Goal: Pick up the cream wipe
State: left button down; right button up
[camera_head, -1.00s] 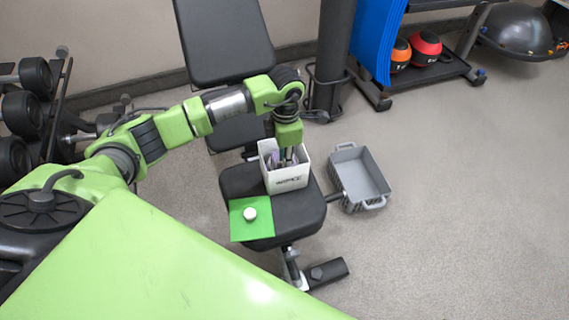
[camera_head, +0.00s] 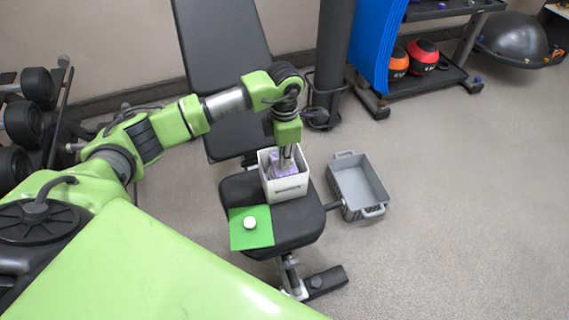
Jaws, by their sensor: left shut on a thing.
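A white open box (camera_head: 288,188) stands on the black bench seat. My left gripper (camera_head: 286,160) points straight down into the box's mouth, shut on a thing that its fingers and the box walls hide. A crumpled lavender cloth (camera_head: 276,168) shows inside the box, beside the fingers. I cannot make out a cream wipe in this view. My right gripper is not in view.
A green mat (camera_head: 240,236) with a small white round thing (camera_head: 250,222) lies on the seat (camera_head: 300,222), left of the box. A grey crate (camera_head: 358,186) sits on the floor to the right. The bench's backrest (camera_head: 220,45) rises behind.

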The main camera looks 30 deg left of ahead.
pick_arm(q)
notch_tip(320, 180, up, 4)
jog(key=shift+w+p, duration=0.1)
jog(key=shift+p, duration=0.2)
jog(key=w+a+b, duration=0.2)
jog(key=w+a, duration=1.1)
jog(key=w, duration=0.1)
jog(key=shift+a+f+b, duration=0.3)
jog(key=shift+b, duration=0.05)
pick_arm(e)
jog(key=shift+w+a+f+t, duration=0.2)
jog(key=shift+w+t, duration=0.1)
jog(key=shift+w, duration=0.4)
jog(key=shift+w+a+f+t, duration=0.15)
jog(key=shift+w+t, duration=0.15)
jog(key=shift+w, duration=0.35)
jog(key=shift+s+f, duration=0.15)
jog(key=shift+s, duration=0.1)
